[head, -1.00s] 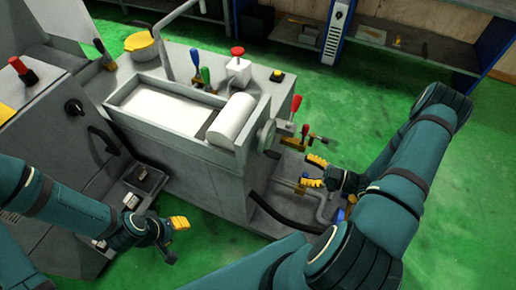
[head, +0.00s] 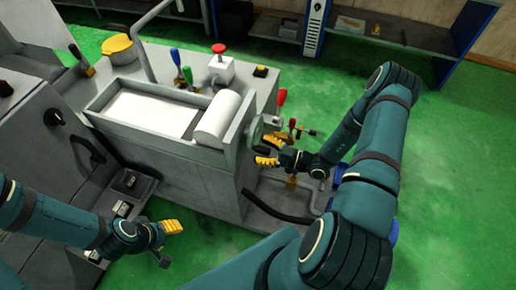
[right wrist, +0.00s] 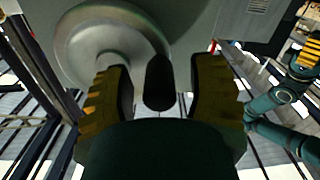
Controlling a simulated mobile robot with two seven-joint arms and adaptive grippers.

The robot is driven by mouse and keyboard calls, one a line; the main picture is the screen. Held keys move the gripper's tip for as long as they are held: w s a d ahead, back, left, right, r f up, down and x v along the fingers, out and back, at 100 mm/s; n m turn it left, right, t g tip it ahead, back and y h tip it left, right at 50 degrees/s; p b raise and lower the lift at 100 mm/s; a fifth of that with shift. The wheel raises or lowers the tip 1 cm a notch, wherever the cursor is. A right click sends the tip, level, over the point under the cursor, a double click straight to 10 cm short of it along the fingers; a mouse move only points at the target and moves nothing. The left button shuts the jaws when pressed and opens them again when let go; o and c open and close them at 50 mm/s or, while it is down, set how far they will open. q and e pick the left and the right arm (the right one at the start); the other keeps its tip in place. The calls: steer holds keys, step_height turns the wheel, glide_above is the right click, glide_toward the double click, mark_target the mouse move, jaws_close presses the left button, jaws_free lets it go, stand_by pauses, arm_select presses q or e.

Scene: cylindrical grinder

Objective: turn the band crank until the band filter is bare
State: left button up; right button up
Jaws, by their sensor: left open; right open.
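The band filter is an open grey tank (head: 104,101) with a white band (head: 150,112) lying across it and a white roll (head: 217,118) at its right end. The band crank is a grey disc (head: 257,130) on the tank's right side; in the right wrist view the disc (right wrist: 85,45) carries a black handle (right wrist: 158,82). My right gripper (head: 264,152) is open at the crank. Its yellow fingers stand on either side of the handle in the right wrist view, with gaps visible. My left gripper (head: 169,244) is open and empty, low in front of the machine.
A red mushroom button (head: 218,48) on a white box and several coloured levers (head: 187,75) stand behind the tank. A red-handled valve (head: 292,123) sits just beyond my right gripper. A yellow-lidded pot (head: 117,45) is at the back left.

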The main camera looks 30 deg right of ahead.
steer(key=shift+x, duration=0.8)
jaws_close()
steer(key=shift+f, duration=0.1)
